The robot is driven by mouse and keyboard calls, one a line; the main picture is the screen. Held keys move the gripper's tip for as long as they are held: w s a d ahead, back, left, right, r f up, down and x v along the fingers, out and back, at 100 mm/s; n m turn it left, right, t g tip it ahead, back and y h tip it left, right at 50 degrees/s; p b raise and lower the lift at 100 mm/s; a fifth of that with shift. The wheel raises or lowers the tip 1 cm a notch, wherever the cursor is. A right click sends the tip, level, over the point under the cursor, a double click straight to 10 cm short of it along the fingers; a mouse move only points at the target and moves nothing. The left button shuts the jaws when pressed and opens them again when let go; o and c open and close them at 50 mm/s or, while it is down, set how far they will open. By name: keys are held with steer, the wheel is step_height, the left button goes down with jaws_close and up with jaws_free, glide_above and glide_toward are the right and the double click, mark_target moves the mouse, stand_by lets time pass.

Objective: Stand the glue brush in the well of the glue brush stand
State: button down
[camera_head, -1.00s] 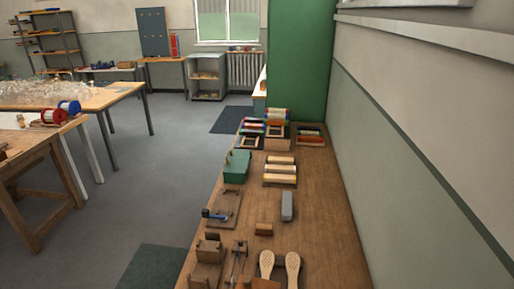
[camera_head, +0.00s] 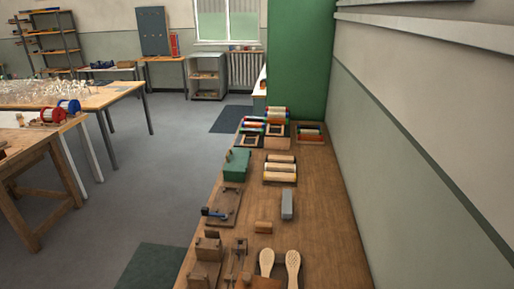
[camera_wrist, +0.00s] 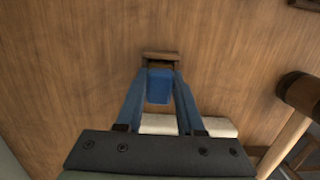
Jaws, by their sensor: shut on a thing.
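In the wrist view my gripper (camera_wrist: 161,70) has two blue fingers that close in on a held thing. A blue, handle-like block, which I take to be the glue brush (camera_wrist: 158,88), shows between the fingers, its lower part hidden. A small brown wooden piece sits across the fingertips; I cannot tell whether it belongs to the brush. My gripper does not show in the head view. A small wooden fixture with an upright part (camera_head: 240,246) stands near the bench front and may be the glue brush stand; its well cannot be made out.
The wooden bench (camera_head: 325,225) runs along the wall.

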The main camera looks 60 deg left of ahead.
steer(key=shift+f, duration=0.3)
steer(key=shift+c, duration=2.2)
jaws_free()
steer(key=o, duration=0.4)
steer(key=shift+r, duration=0.1)
steer(key=shift+r+p, duration=3.45)
steer(key=shift+p, duration=0.1)
